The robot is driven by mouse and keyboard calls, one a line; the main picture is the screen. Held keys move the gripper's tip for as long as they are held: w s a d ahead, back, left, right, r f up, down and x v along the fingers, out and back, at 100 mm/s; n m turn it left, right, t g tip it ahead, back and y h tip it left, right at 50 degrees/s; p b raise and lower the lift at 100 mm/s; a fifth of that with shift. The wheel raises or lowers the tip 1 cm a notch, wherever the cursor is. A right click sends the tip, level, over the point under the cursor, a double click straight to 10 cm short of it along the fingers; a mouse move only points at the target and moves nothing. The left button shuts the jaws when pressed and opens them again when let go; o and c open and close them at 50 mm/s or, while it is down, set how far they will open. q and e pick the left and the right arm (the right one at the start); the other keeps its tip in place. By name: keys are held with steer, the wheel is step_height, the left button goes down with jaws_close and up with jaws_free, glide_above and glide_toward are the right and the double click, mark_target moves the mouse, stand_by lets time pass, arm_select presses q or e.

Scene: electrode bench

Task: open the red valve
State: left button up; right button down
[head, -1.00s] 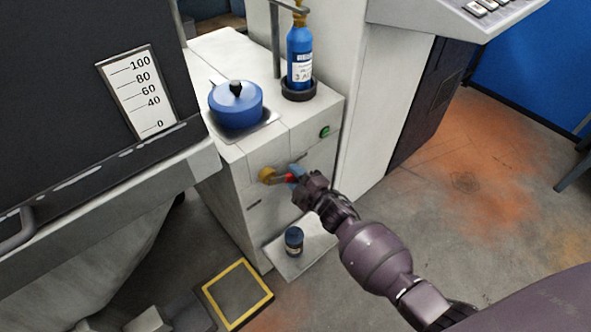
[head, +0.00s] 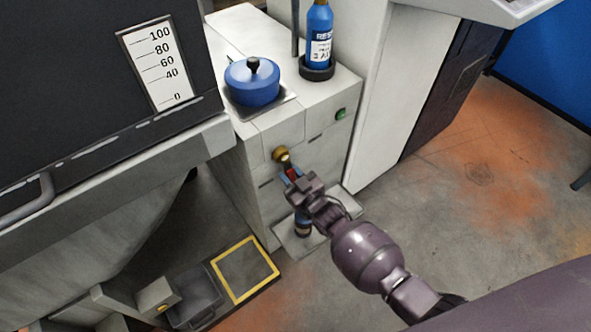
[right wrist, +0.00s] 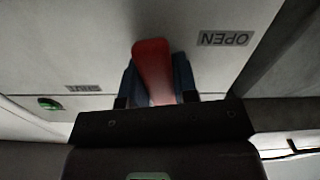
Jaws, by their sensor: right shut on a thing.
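The red valve has a brass hub (head: 281,154) on the front of the white cabinet. Its red lever (head: 292,174) points down and slightly right from the hub. My right gripper (head: 293,180) is shut on the lever, with its blue fingers on either side. In the right wrist view the red lever (right wrist: 153,72) stands between the two blue fingers (right wrist: 155,85). An OPEN label (right wrist: 224,39) shows to the right there, and a second label (right wrist: 83,88), too blurred to read surely, to the left. My left gripper is not in view.
A blue pot (head: 252,82) and a blue bottle (head: 318,40) stand on the cabinet top. A small dark jar (head: 303,226) stands on a low shelf (head: 290,240) below the gripper. A green button (head: 340,113) is right of the valve. Open floor lies to the right.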

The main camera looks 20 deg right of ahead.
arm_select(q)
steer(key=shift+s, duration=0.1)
arm_select(e)
steer(key=shift+s+a+f+m, duration=0.1)
steer(key=shift+s+a+m, duration=0.15)
steer(key=shift+a+m, duration=0.5)
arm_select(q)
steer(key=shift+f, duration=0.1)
arm_select(e)
steer(key=shift+m, duration=0.25)
steer(key=c, duration=0.9)
jaws_free()
steer(key=shift+d, duration=0.1)
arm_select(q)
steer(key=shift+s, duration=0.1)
